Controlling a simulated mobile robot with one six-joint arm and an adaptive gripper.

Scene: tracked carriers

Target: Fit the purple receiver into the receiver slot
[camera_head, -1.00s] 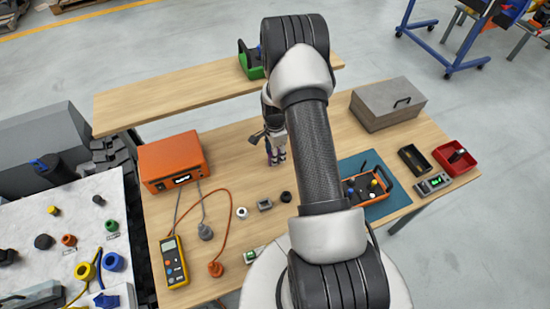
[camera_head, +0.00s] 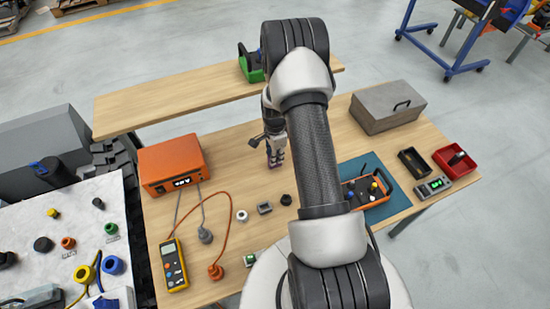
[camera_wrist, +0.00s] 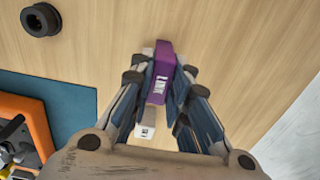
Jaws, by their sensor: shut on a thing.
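The purple receiver (camera_wrist: 165,68) shows in the wrist view, a narrow block with white lettering on its side and a pale end with a small label. My gripper (camera_wrist: 162,95) is shut on it, with a finger on each side. In the head view my gripper (camera_head: 275,158) is over the bare middle of the table, left of my forearm, and the receiver is barely visible there. An orange carrier (camera_head: 366,204) with knobs and a handle sits on a blue mat on the right. I cannot make out the receiver slot.
The wooden table (camera_head: 225,165) has an orange power unit (camera_head: 170,165) and a yellow meter (camera_head: 173,262) on the left. A black ring (camera_wrist: 40,20), grey box (camera_head: 387,107), red tray (camera_head: 458,160) and small display device (camera_head: 433,188) lie around. The back middle is clear.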

